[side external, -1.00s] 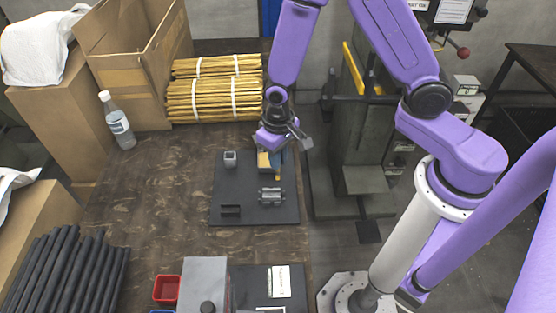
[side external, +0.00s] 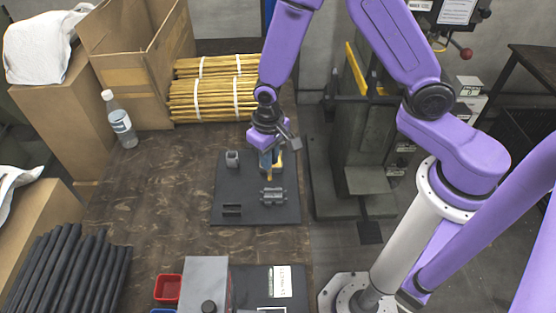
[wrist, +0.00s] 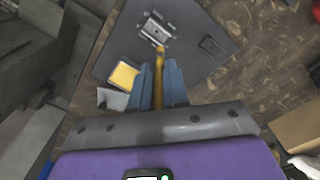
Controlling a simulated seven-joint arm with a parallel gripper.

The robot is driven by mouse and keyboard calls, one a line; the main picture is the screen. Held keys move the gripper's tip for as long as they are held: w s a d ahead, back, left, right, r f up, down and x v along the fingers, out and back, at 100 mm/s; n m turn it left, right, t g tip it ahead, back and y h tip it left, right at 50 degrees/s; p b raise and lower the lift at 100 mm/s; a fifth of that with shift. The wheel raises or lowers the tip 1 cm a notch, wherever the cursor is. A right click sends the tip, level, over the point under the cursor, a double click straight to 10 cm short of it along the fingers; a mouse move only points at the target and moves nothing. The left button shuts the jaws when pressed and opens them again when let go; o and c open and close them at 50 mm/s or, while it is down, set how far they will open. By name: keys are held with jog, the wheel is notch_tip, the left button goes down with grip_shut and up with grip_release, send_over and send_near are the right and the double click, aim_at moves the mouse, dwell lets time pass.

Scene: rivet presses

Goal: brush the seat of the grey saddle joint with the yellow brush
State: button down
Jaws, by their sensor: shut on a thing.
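The grey saddle joint (side external: 272,195) lies on the dark mat (side external: 250,217). In the wrist view the joint (wrist: 155,28) shows near the top, just beyond the brush tip. My gripper (side external: 267,163) has its blue fingers closed around the yellow brush (wrist: 158,72). The brush points down, and its tip (side external: 268,178) is behind the joint in the side view. I cannot tell whether the tip touches anything; a gap to the joint seems to show. The fingers hide the brush's upper part.
A grey square piece (side external: 232,158) and a black slotted piece (side external: 231,210) are also on the mat. The brown table left of the mat is clear.

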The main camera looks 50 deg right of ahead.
aim_at(269, 179)
notch_tip(269, 179, down, 8)
jog(key=shift+s+d+r, duration=0.1)
jog(key=shift+d, duration=0.05)
jog(key=shift+s+d, duration=0.75)
jog(key=shift+s, duration=0.05)
jog(key=shift+w+a, duration=1)
jog(key=shift+s+d, duration=1.1)
notch_tip(269, 179, up, 8)
